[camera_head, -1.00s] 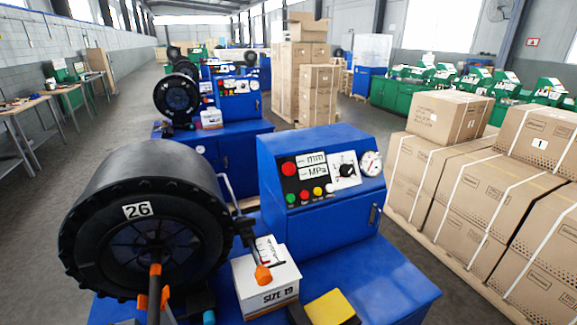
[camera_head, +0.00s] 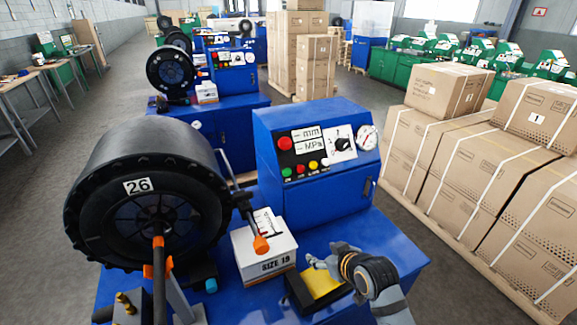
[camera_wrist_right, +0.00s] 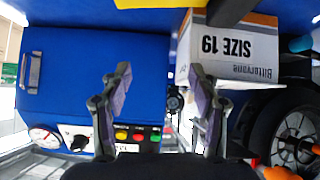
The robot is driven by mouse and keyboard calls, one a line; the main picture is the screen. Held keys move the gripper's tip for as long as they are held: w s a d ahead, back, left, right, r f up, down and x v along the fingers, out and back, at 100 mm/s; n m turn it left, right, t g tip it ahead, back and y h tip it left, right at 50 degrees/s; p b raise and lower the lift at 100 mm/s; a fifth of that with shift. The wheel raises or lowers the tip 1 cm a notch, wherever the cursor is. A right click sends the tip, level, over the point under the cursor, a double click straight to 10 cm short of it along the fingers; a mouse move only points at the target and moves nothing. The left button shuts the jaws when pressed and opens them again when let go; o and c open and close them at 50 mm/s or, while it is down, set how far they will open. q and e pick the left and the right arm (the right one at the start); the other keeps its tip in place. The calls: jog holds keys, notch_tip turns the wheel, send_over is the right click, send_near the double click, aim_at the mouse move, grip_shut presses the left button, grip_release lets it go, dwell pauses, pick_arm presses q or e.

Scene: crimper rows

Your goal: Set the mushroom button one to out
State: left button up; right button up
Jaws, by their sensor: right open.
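The red mushroom button (camera_head: 284,144) is at the upper left of the control panel (camera_head: 301,160) on the blue crimper cabinet, in the head view. From this angle I cannot tell whether it is pressed in or out. My right gripper (camera_head: 318,262) is open and empty, low in front of the cabinet and to the right of the SIZE 19 box. It stays well apart from the button. In the right wrist view its two fingers (camera_wrist_right: 160,76) are spread, with the panel upside down behind them; the mushroom button does not show there. My left gripper is not in view.
The small green, red and yellow buttons (camera_head: 313,165), a black knob (camera_head: 344,145) and a gauge (camera_head: 367,137) share the panel. The SIZE 19 box (camera_head: 264,268), an orange-tipped lever (camera_head: 260,243) and the crimper head (camera_head: 140,185) stand to the left. Strapped cartons (camera_head: 480,170) stand right.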

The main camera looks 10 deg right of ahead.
jog(key=w+a+r+n+t+y, duration=0.15)
jog(key=w+r+t, duration=0.25)
jog(key=w+r, duration=0.45)
jog(key=t+y, duration=0.2)
jog(key=t, duration=0.2)
send_near(286, 144)
jog(key=shift+h, duration=0.25)
jog(key=p+x, duration=0.3)
jog(key=x, duration=0.5)
jog(key=shift+w+a, duration=0.15)
jog(key=shift+w, duration=0.05)
grip_shut()
